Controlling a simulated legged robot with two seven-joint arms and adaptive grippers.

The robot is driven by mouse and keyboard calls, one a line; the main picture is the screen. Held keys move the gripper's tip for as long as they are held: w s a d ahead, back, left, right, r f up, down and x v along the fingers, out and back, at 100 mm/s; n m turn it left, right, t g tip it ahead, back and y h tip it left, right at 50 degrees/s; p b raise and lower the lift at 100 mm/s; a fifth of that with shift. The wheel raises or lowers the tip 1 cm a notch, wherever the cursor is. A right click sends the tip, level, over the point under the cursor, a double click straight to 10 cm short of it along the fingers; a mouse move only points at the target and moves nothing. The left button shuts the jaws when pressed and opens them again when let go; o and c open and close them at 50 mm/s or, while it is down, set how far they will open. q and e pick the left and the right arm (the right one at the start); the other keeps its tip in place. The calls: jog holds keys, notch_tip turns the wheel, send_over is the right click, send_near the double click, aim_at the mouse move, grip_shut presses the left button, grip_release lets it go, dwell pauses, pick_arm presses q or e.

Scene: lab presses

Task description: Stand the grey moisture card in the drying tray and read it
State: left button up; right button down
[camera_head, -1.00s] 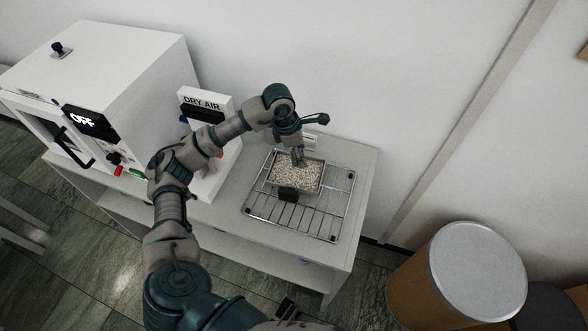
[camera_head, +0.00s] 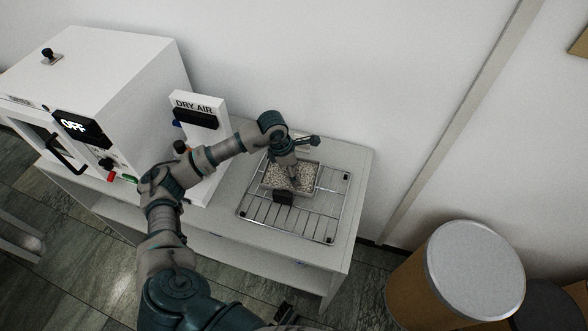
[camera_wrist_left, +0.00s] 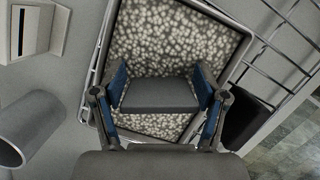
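The drying tray (camera_head: 314,176), filled with pale speckled beads, sits on a wire rack on the bench. My left gripper (camera_head: 294,183) reaches down over the middle of the tray. In the left wrist view, the two blue-sided fingers of my left gripper (camera_wrist_left: 160,88) are against both side edges of the grey card (camera_wrist_left: 160,98). The beads show behind and below the card. I cannot tell whether its lower edge touches the beads. No reading is visible on it.
The wire rack (camera_head: 300,222) has free room in front of the tray. A black block (camera_head: 283,197) is at the tray's front edge. A white slotted box (camera_wrist_left: 36,32) stands beside the tray. The DRY AIR unit (camera_head: 199,108) and an oven reading OFF (camera_head: 75,126) stand left.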

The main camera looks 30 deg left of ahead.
pick_arm(q)
jog(key=shift+a, duration=0.3)
pick_arm(e)
jog(key=shift+w+a+r, duration=0.1)
jog(key=shift+r, duration=0.1)
pick_arm(q)
jog(key=shift+a+r, duration=0.1)
jog(key=shift+r, duration=0.05)
jog(key=v, duration=1.1)
jog(key=shift+s+r+p, duration=0.1)
jog(key=shift+r+p, duration=0.3)
pick_arm(e)
jog(key=shift+s+f, duration=0.2)
jog(key=shift+f, duration=0.35)
jog(key=shift+s+f, duration=0.15)
jog(key=shift+f, duration=0.35)
